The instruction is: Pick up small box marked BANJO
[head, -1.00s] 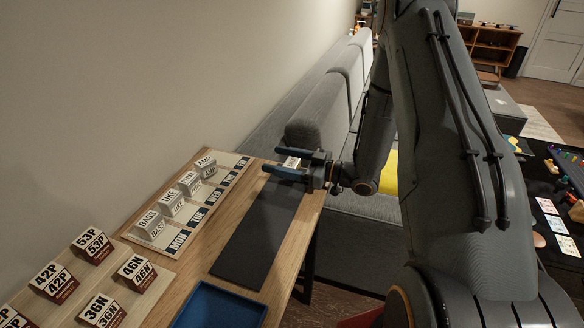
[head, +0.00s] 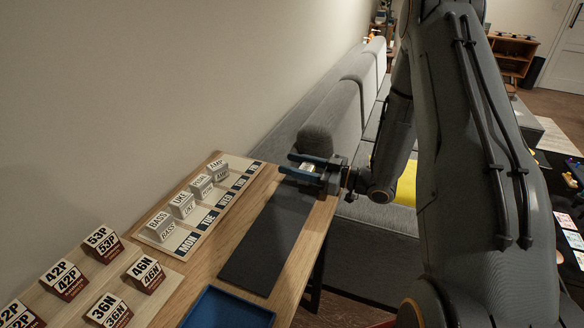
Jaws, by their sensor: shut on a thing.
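My gripper (head: 303,167) is above the far end of the dark grey mat (head: 262,240), its blue fingers pointing left. It is shut on a small pale box (head: 308,168) between the fingers. The fingers hide most of the box, and its marking cannot be read here. Several small white boxes stand in a row on the day-marked board to the left: one marked BASS (head: 160,226), one marked UKE (head: 182,205), one whose word is hard to read (head: 201,186), and one marked AMP (head: 217,169).
The board (head: 186,243) has day labels along its right side. Brown-and-white number blocks (head: 103,243) stand at the lower left. A blue tray (head: 228,308) is at the near edge. A grey sofa (head: 340,125) stands beyond the table. The mat's middle is clear.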

